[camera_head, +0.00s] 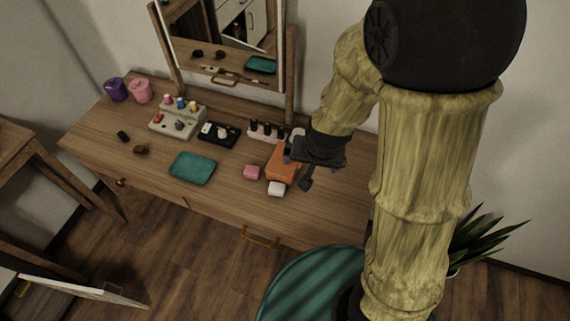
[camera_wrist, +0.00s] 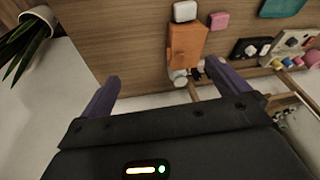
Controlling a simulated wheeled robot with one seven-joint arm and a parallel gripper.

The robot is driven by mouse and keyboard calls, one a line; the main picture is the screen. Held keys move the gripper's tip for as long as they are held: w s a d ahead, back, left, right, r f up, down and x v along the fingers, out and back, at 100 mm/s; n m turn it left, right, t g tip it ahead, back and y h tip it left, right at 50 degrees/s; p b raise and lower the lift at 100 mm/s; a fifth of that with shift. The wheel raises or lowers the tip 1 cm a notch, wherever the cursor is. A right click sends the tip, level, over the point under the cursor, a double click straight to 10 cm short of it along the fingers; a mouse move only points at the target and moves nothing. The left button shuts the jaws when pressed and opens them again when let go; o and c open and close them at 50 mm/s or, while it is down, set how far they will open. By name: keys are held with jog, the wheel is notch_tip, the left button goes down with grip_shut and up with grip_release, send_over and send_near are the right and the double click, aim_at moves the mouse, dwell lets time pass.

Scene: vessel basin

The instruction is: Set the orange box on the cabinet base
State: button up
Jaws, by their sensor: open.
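The orange box (camera_head: 281,166) stands on the wooden dressing table near its right end. My gripper (camera_head: 305,180) is open, above the table just right of the box, and hides part of its right side. In the wrist view, the orange box (camera_wrist: 187,40) lies beyond the open fingers (camera_wrist: 165,86), with nothing between them. An open cabinet with a pale door (camera_head: 88,290) shows at the lower left edge of the head view. Only a small part of its inside shows, and I cannot tell if it is the cabinet base.
A pink block (camera_head: 252,172) and a white block (camera_head: 276,188) sit close to the orange box. A teal tray (camera_head: 192,168), cosmetics stands (camera_head: 177,121) and a mirror (camera_head: 225,40) are on the table. A green round seat (camera_head: 310,285) and plant (camera_head: 485,240) are nearby.

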aim_at(283, 167)
jog(key=w+a+f+m+t+h+p, duration=0.2)
jog(key=a+f+t+h, duration=0.1)
jog(key=a, duration=0.7)
notch_tip(283, 167, down, 3)
jog(key=shift+a+r+t+h, duration=0.15)
jog(key=shift+t+h, duration=0.25)
jog(key=shift+t, duration=0.4)
jog(key=shift+w, duration=0.1)
jog(key=x, duration=1.2)
jog(key=shift+w, duration=0.1)
jog(key=shift+p+x, duration=0.65)
jog(key=shift+x, duration=2)
